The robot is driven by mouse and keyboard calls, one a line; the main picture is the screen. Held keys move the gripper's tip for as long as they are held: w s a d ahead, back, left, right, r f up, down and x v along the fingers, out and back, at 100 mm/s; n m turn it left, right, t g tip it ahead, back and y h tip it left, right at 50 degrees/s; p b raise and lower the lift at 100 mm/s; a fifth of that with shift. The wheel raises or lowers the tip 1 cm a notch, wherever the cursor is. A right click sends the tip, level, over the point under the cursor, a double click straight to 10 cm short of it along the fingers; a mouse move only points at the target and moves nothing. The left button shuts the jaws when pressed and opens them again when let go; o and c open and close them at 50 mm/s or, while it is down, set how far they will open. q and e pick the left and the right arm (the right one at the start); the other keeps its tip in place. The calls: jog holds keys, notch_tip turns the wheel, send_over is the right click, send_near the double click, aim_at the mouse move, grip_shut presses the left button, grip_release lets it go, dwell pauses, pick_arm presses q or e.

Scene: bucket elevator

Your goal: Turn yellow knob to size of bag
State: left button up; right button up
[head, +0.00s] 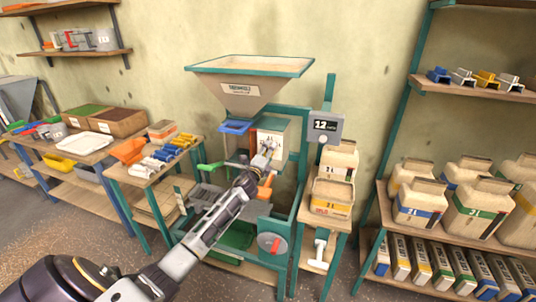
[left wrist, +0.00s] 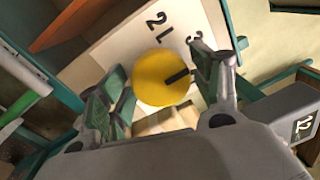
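The yellow knob (left wrist: 158,78) shows in the left wrist view, with a dark pointer mark toward its right edge. It sits on a pale dial panel (left wrist: 110,50) marked "2L" and a partly hidden figure to the right. My left gripper (left wrist: 162,90) has its green-padded fingers spread on both sides of the knob; firm contact is not visible. In the head view my left gripper (head: 262,165) reaches the panel (head: 272,137) below the hopper (head: 250,85) and mostly hides the knob. Paper bags (head: 339,160) stand right of the machine. My right gripper is not in view.
A display box (head: 325,127) reading "12" is right of the panel. An orange part (head: 265,186) and green lever (head: 210,166) are close to my left gripper. Shelves with more bags (head: 420,203) stand right; a low table (head: 150,165) stands left.

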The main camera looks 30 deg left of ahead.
pick_arm(q)
jog(key=v, duration=1.2)
dwell(1.1)
jog(key=shift+d+f, duration=0.1)
jog(key=shift+f, duration=0.05)
dwell(0.6)
